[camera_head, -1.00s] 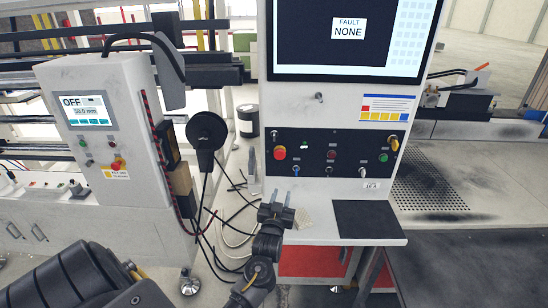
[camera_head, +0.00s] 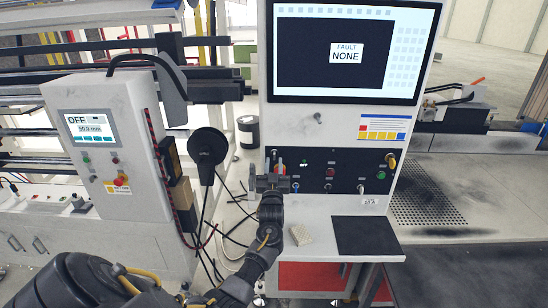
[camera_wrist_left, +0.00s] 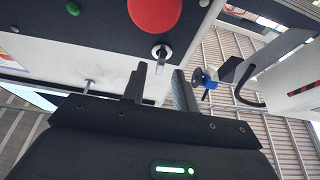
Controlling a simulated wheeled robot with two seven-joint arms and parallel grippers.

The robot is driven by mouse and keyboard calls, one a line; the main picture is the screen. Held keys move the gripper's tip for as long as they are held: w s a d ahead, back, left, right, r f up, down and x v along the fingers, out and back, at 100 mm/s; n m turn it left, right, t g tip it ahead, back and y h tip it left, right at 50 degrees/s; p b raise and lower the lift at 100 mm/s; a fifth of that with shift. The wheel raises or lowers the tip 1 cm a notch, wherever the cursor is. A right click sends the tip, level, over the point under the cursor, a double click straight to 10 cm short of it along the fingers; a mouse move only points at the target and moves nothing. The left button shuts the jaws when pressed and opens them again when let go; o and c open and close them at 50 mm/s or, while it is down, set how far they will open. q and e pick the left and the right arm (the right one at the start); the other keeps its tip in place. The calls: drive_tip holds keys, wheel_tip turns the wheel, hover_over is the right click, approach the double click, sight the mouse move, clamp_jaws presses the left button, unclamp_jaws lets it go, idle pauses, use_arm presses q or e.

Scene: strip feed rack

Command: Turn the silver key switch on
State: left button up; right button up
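The silver key switch (camera_wrist_left: 162,52) shows in the left wrist view on the dark panel, beside a large red button (camera_wrist_left: 155,12). Its narrow grip points down in that picture, towards the gap between my fingers. My left gripper (camera_wrist_left: 158,92) is open and empty, with the key switch just beyond the fingertips and no visible contact. In the head view the left gripper (camera_head: 268,180) is in front of the left end of the control panel (camera_head: 345,172) and partly covers the red button. I cannot clearly make out the key there. My right gripper is not in view.
The panel carries other knobs and buttons, including a blue switch (camera_head: 296,187) and a yellow knob (camera_head: 391,160). A monitor (camera_head: 350,50) is above, and a dark pad (camera_head: 366,236) lies on the shelf below. A grey control box (camera_head: 105,150) stands left, with hanging cables between.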

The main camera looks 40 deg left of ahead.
use_arm(q)
drive_tip(key=shift+x, duration=0.95)
clamp_jaws()
